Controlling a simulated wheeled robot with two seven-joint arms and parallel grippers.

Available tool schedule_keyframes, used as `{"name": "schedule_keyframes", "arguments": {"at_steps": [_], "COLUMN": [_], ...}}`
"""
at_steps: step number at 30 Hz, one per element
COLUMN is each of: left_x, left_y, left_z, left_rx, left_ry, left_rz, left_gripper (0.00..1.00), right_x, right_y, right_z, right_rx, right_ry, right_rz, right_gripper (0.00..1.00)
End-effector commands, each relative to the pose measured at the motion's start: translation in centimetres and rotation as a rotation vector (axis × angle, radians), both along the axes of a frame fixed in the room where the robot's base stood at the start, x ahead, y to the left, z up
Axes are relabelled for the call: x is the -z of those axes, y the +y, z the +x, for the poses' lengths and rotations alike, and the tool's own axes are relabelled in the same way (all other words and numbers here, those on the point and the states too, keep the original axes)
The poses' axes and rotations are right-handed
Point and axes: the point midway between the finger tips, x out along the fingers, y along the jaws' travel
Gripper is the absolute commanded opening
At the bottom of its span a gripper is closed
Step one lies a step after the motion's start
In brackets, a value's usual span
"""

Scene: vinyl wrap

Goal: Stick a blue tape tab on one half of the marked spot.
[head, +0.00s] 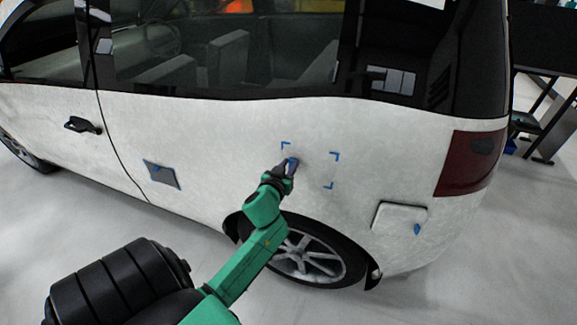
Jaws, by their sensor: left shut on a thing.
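The marked spot (315,165) is framed by blue corner marks on the white rear side panel of the car, above the rear wheel. My left gripper (289,165) is at the left part of this spot, shut on a small blue tape tab (291,161). The tab is at or very near the panel; I cannot tell whether it touches. The lower left corner of the spot is hidden behind the gripper. My right gripper is not in view.
A grey patch with blue tape (162,175) is on the panel to the left. A white square piece (399,217) with a blue tab (417,229) is at the lower right. The rear wheel (305,257) lies below. Dark shelving (545,100) stands at the far right.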

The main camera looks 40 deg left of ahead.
Motion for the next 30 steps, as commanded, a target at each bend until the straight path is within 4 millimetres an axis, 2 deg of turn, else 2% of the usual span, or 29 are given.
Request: {"name": "schedule_keyframes", "arguments": {"at_steps": [30], "left_x": [0.3], "left_y": [0.4], "left_z": [1.1], "left_rx": [0.001], "left_ry": [0.0], "left_rz": [0.001], "left_gripper": [0.0], "right_x": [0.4], "right_y": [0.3], "right_z": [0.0], "right_rx": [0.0], "right_ry": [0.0], "right_rz": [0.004], "right_gripper": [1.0]}}
